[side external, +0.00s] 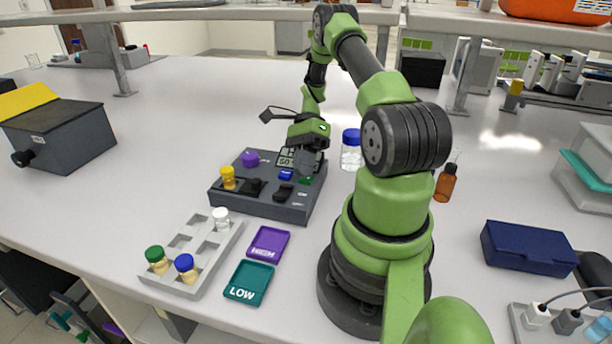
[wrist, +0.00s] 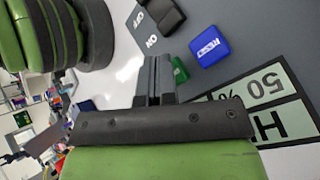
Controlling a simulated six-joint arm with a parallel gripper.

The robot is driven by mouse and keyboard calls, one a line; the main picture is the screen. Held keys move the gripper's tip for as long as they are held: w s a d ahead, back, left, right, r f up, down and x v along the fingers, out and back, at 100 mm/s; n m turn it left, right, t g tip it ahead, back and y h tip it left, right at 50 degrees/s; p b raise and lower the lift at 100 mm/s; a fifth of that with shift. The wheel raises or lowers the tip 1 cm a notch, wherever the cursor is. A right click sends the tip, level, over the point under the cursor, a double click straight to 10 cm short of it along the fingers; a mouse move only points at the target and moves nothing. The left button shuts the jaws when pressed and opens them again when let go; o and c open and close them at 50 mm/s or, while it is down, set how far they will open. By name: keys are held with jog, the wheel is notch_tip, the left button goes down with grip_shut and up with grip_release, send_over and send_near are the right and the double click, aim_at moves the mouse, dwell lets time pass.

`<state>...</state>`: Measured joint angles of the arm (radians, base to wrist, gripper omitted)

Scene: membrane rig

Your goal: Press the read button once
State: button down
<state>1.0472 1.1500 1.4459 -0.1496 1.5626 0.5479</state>
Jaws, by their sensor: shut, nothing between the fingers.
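The grey rig box (side external: 262,208) stands on the bench with a blue button (side external: 286,174) and a green button (side external: 305,181) near its display (side external: 286,158). In the wrist view the blue button (wrist: 209,46) carries a white label too small to read surely. The green button (wrist: 180,70) is partly hidden behind my fingers, so I cannot read any label on it. My gripper (wrist: 154,62) is shut and empty, with its tips beside the green button. It also shows above the rig's right back part (side external: 309,166); contact cannot be told.
The rig also bears a purple knob (side external: 250,159), a yellow-capped vial (side external: 228,178) and a black switch (side external: 284,192). A vial rack (side external: 192,256), a purple tray (side external: 268,243) and a teal tray (side external: 249,283) lie in front.

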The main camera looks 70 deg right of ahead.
jog(key=shift+r, duration=0.9)
jog(key=shift+r, duration=2.5)
